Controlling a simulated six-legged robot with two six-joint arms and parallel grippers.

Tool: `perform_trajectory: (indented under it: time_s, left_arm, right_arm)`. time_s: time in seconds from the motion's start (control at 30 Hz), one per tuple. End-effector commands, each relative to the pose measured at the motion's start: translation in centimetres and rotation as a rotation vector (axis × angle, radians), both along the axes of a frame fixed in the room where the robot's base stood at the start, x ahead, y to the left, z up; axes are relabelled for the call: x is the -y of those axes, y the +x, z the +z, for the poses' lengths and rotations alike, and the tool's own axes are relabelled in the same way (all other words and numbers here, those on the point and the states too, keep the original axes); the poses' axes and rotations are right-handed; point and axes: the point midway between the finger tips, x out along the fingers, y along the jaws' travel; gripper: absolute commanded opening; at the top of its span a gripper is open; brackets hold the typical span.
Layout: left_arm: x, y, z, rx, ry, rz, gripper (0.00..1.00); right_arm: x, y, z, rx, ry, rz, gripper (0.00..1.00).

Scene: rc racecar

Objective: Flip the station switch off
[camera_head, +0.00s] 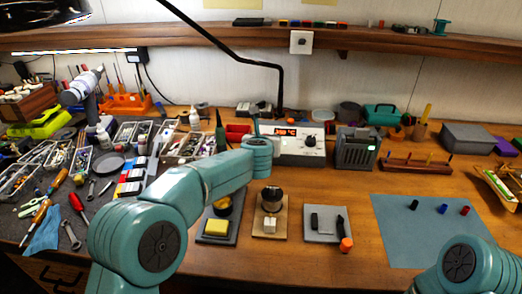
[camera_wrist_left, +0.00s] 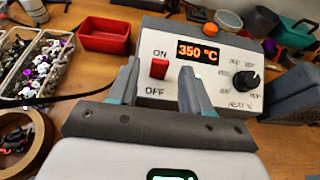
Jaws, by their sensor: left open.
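The white soldering station (camera_head: 300,151) stands at the back middle of the bench, and its front panel (camera_wrist_left: 215,84) shows in the left wrist view. Its display (camera_wrist_left: 198,52) is lit and reads 350 °C. The red rocker switch (camera_wrist_left: 159,68) sits left of the display, between the printed words ON above and OFF below. My left gripper (camera_wrist_left: 158,76) is open, its two fingers on either side of the switch in the wrist view. I cannot tell whether they touch the panel. In the head view my left wrist hides the switch. My right gripper is out of view.
A red bin (camera_wrist_left: 104,36) stands left of the station. A grey vented box (camera_head: 357,149) stands to its right. A sponge tray (camera_head: 217,229) and a wooden stand (camera_head: 270,229) lie in front. A blue mat (camera_head: 425,240) with small cylinders lies at right.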

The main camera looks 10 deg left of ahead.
Motion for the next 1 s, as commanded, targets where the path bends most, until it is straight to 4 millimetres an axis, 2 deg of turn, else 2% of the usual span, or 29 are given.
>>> perform_trajectory:
  time_s: [0.03, 0.2, 0.4, 0.5, 0.7, 0.93, 0.97, 1.0]
  left_arm:
    - [0.0, -1.2, 0.2, 0.003, -0.001, -0.002, 0.49]
    - [0.0, -5.5, 2.0, 0.004, -0.001, -0.002, 0.49]
    - [0.0, -9.8, 4.0, 0.003, -0.002, -0.002, 0.49]
    - [0.0, -11.2, 4.6, 0.002, -0.001, -0.001, 0.49]
    - [0.0, -12.4, 5.1, 0.001, 0.0, 0.0, 0.49]
    - [0.0, -12.4, 5.1, 0.001, 0.0, 0.0, 0.49]
    - [0.0, -12.4, 5.1, 0.0, 0.0, 0.0, 0.49]
    - [0.0, -12.4, 5.1, 0.0, 0.0, 0.0, 0.49]
  right_arm:
    - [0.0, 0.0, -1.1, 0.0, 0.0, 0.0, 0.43]
    - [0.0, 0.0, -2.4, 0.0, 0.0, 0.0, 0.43]
    - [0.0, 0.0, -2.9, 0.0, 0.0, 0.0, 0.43]
    - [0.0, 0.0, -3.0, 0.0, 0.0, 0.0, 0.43]
    - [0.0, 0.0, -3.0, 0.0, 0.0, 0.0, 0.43]
    - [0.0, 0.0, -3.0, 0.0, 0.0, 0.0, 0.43]
    - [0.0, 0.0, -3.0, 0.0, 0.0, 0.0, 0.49]
    - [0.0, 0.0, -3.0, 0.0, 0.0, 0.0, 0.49]
